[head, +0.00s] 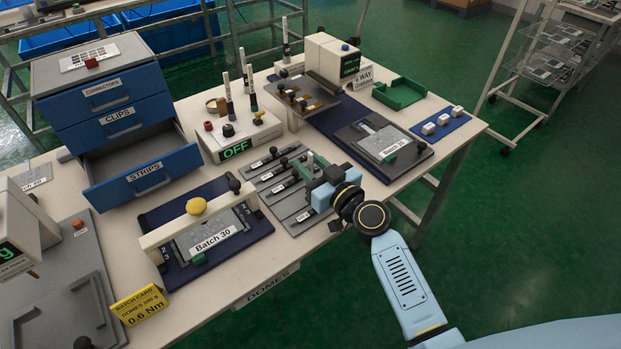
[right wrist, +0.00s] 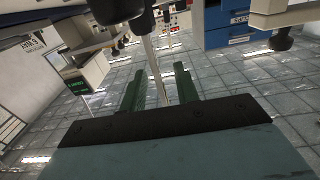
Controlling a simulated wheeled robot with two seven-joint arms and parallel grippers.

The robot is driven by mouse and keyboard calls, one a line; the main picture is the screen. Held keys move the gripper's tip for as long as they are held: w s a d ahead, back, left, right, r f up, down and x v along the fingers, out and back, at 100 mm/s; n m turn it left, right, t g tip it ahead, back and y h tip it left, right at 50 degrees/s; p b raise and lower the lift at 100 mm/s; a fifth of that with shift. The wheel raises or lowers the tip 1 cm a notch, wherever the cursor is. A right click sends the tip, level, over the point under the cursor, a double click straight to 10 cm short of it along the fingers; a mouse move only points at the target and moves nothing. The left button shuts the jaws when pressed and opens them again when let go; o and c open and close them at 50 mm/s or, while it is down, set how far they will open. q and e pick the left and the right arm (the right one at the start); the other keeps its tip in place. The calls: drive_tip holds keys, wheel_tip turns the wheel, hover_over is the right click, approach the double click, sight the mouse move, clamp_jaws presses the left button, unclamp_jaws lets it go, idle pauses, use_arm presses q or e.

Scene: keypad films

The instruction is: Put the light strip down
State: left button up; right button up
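Several dark grey strips with small white labels and black knobs lie side by side on the table, among them a rear strip (head: 258,166), a middle strip (head: 281,187) and a front strip (head: 302,217). The labels are too small to tell which is the light one. My right gripper (head: 314,160) is just over the right end of these strips, its green fingers low beside the knobs. In the right wrist view the fingers (right wrist: 158,85) stand apart. A thin pale bar shows between them, with clear gaps at both sides. My left gripper is out of view.

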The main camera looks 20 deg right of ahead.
clamp_jaws()
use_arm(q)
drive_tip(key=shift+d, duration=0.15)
